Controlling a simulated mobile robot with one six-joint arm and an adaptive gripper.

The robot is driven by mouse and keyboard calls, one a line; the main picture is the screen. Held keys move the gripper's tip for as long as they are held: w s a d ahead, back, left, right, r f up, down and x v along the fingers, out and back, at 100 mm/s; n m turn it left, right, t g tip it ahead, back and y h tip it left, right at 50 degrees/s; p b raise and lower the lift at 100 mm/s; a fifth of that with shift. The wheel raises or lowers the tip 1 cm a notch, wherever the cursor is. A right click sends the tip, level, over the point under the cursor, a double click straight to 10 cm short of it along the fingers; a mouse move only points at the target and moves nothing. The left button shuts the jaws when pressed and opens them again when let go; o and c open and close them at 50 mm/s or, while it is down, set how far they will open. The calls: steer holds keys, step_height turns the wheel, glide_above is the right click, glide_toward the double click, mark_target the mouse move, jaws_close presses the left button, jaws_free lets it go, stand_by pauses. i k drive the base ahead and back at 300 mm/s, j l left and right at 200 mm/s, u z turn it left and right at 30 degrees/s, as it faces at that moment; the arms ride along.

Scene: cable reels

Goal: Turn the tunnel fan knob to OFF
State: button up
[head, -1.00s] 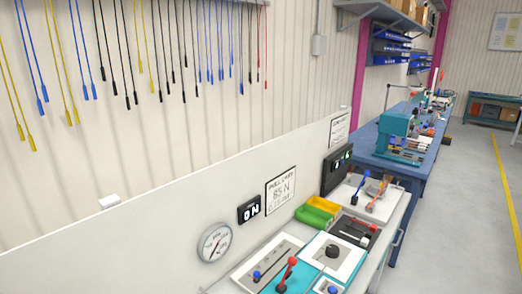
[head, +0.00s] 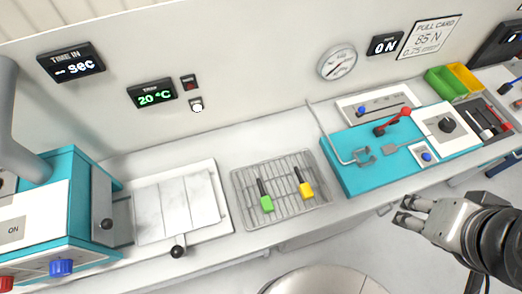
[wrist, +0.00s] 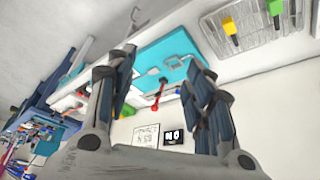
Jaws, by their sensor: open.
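A teal and white machine (head: 45,205) stands at the far left of the head view, cut off by the frame edge. Its sloped front has an ON label (head: 14,229), a blue knob (head: 61,267) and a partly cut-off red knob (head: 5,284). Which of these is the tunnel fan knob cannot be told, and no OFF mark is legible. My gripper (head: 402,210) is at the right, before the bench front edge, far from that machine. It is open and empty; its spread fingers (wrist: 158,75) also show in the wrist view.
A white slide plate with a black-knobbed handle (head: 179,250) lies beside the machine. A wire rack (head: 240,190) holds a green and a yellow clip. A teal tester (head: 350,180) with a red lever (head: 392,122) stands at the right. A round stool (head: 330,280) is in front.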

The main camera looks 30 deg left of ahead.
mark_target(58, 269)
steer(key=u, duration=3.6)
